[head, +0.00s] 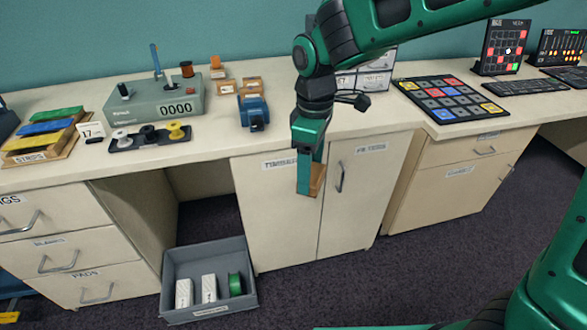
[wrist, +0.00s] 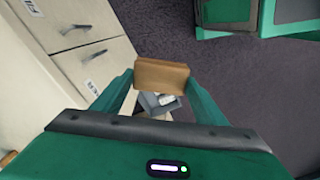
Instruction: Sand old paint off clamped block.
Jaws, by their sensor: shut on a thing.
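My gripper (head: 308,188) points down in front of the cabinet doors, below the worktop's front edge. It is shut on a brown block (head: 317,180), which looks like a sanding block. In the wrist view the block (wrist: 162,76) sits between the two green fingertips. A blue clamp-like tool (head: 253,112) stands on the worktop, left of my arm and apart from my gripper. Whether it holds a painted block is too small to tell. Small orange-brown pieces (head: 225,88) lie just behind it.
The beige worktop (head: 215,135) carries a grey-green machine (head: 155,105) reading 0000, a spool tray (head: 150,137), coloured strips (head: 42,130) and a button board (head: 450,98). A grey bin (head: 208,265) with white boxes and a green spool stands on the floor. The dark carpet in front is mostly free.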

